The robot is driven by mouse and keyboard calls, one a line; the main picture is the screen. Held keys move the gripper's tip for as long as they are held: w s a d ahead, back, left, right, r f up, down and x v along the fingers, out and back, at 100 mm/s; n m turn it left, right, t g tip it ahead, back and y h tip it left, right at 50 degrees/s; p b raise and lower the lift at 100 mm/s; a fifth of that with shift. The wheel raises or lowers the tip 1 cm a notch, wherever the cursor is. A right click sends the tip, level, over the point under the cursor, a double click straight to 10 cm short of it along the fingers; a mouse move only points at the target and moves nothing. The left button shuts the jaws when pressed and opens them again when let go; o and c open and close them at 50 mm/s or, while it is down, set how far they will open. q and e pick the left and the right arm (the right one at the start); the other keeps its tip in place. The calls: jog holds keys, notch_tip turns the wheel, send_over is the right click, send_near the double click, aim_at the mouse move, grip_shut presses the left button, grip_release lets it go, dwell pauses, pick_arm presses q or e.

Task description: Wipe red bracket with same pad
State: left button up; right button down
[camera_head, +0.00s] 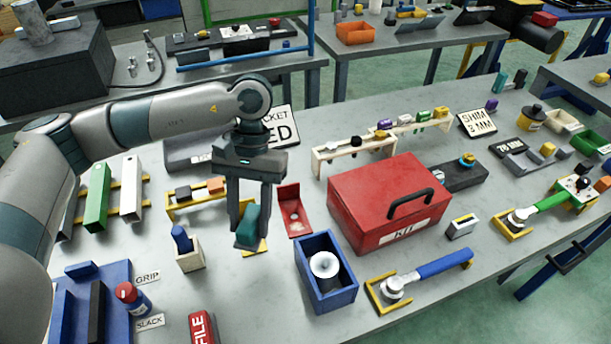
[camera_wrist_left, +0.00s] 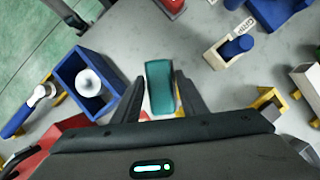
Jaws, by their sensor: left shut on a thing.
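My left gripper (camera_head: 247,232) is shut on a teal pad (camera_head: 247,230) and points down over the table. The pad also shows between the fingers in the left wrist view (camera_wrist_left: 160,86). The red bracket (camera_head: 293,208) is an L-shaped plate with a hole, standing just right of the gripper. The pad is beside the bracket; I see a gap between them in the head view. A yellow piece (camera_head: 262,246) shows partly under the pad. In the left wrist view the bracket is not clearly told apart. My right gripper is not in view.
A red kit box (camera_head: 360,195) stands right of the bracket. A blue bin (camera_head: 312,293) with a white round item is in front. A wooden block (camera_head: 190,261) holding a blue piece stands to the left. A sign (camera_head: 283,127) stands behind. Bare table shows between the front items.

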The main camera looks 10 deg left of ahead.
pick_arm(q)
jog(key=shift+w+a, duration=0.1)
jog(key=shift+w, duration=0.2)
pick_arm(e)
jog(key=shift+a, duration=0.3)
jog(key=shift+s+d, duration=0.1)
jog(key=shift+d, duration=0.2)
